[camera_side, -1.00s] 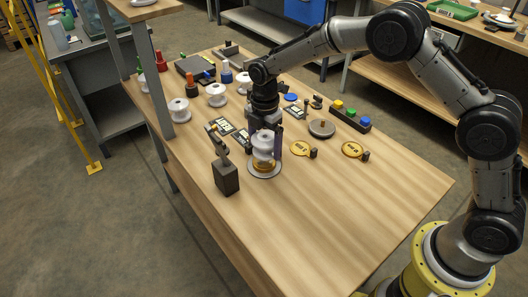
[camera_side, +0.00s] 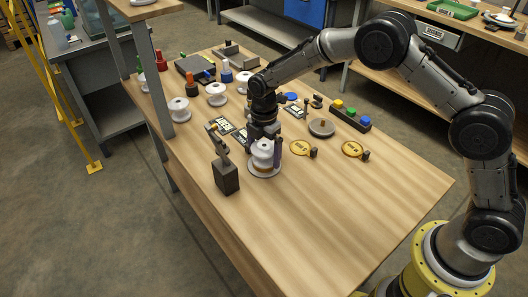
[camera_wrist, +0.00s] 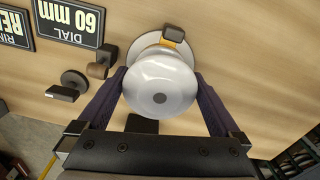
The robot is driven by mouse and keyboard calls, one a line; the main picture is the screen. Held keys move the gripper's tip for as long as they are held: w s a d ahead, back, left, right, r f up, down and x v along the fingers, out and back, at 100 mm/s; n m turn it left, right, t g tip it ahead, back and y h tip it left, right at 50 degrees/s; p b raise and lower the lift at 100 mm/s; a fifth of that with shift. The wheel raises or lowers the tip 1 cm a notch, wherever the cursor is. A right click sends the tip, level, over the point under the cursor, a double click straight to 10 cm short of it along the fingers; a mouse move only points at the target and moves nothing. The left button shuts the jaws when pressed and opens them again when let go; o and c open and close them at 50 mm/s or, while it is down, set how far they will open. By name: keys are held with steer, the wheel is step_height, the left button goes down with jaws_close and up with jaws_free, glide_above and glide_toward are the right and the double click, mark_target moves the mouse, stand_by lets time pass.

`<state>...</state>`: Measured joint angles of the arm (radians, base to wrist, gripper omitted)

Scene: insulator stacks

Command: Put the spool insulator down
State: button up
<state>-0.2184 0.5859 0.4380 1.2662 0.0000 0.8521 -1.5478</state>
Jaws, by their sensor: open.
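The white spool insulator (camera_side: 263,152) stands upright on a pale round base (camera_side: 265,173) near the middle of the table. In the wrist view the spool's rounded white top (camera_wrist: 160,85) fills the space between my fingers, with the pale base (camera_wrist: 140,46) showing behind it. My gripper (camera_side: 265,150) points straight down over the spool. Its two dark fingers (camera_wrist: 160,80) are open, one on each side of the spool, very close to its rim. The spool's lower part is mostly hidden in the wrist view.
More white spools (camera_side: 179,109) stand at back left. The front table is clear.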

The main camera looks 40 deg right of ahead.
mark_target(264, 145)
step_height(264, 145, up, 11)
steer(key=shift+r, duration=0.6)
steer(key=s+d+r+m+t, duration=0.2)
steer(key=s+d+r+m, duration=0.25)
steer(key=s+r, duration=0.3)
steer(key=s+d+r+m+t, duration=0.1)
steer(key=s+d+r+m, duration=0.2)
steer(key=s+r+m, duration=0.4)
steer(key=s+d+f+m+t, duration=0.1)
steer(key=s+m, duration=0.3)
steer(key=s, duration=0.5)
steer(key=s+d+f+m+t, duration=0.1)
steer(key=s+m, duration=0.3)
steer(key=s, duration=0.6)
steer(key=shift+d+f+m+t, duration=0.35)
steer(key=shift+d+f, duration=0.2)
steer(key=shift+d, duration=0.25)
